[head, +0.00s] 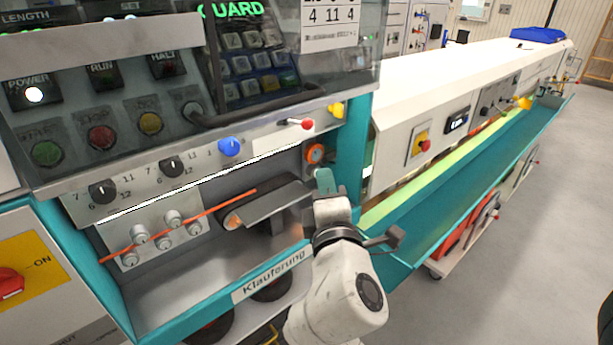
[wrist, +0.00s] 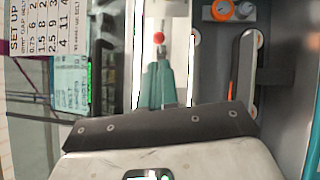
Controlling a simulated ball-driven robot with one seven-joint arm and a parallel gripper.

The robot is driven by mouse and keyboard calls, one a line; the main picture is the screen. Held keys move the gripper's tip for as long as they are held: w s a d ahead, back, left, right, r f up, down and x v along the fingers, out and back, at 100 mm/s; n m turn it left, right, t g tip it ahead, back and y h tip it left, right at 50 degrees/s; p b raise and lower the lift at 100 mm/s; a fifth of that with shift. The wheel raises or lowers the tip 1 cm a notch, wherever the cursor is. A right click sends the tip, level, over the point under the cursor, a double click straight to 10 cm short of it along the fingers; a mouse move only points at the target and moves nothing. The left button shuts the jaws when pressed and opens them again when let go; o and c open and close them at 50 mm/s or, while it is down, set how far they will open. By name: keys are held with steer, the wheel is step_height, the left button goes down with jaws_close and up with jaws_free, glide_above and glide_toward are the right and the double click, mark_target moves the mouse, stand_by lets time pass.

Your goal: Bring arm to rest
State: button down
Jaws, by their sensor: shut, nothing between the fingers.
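My gripper (head: 325,182) shows in the head view just right of the machine's lower recess, in front of the teal upright. Its teal fingers point up and away and are together, with nothing between them. In the wrist view the gripper (wrist: 157,85) also shows as teal fingers, beyond the dark plate of my wrist. A small red-knobbed lever (head: 307,124) is above the fingers in the head view. The red knob (wrist: 158,38) appears just beyond the fingertips in the wrist view; I cannot tell the gap.
The control panel with a START button (head: 46,153) and a blue knob (head: 229,146) fills the left. An orange knob (head: 315,153) is close to my gripper. A long teal trough (head: 470,190) runs to the back right.

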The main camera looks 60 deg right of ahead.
stand_by(0.3)
steer(key=s+a+f+m+g+y, duration=0.2)
steer(key=f+m+g+y, duration=0.15)
steer(key=f, duration=0.75)
steer(key=s+a+f+m+g+y, duration=0.1)
steer(key=s+f+m+g+y, duration=0.3)
steer(key=f, duration=0.7)
steer(key=s+a+f+m+g+y, duration=0.2)
steer(key=s+a+f+y, duration=0.5)
steer(key=a+f, duration=0.4)
steer(key=shift+s+f+g+y, duration=0.35)
steer(key=shift+s+f+g, duration=0.4)
steer(key=shift+s+f, duration=0.15)
